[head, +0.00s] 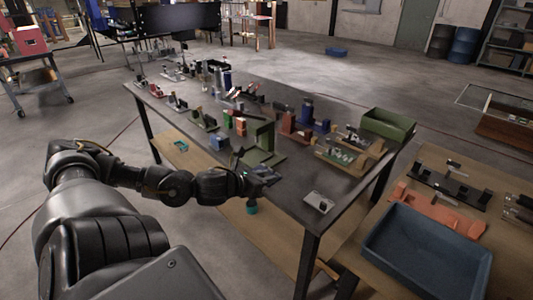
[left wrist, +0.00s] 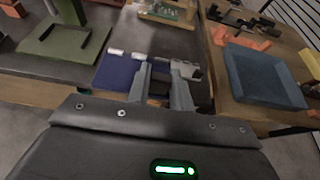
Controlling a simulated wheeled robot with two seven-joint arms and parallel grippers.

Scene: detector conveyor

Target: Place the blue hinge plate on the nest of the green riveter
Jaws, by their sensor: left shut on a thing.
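My left gripper (head: 266,174) is over the front edge of the dark workbench, beside the green riveter (head: 263,142). The left wrist view shows its fingers (left wrist: 161,88) shut on the blue hinge plate (left wrist: 116,73), a flat blue leaf with pale knuckles along its far edge. The plate sticks out to the left of the fingers, partly hidden by them. My right gripper is not in view.
A grey hinge plate (head: 319,203) lies on the dark workbench (head: 292,222) to the right. Several small fixtures crowd the bench behind the riveter. A blue tray (head: 428,252) and an orange fixture (head: 440,210) are on the wooden table at right. A green bin (head: 388,124) stands at the bench's far right.

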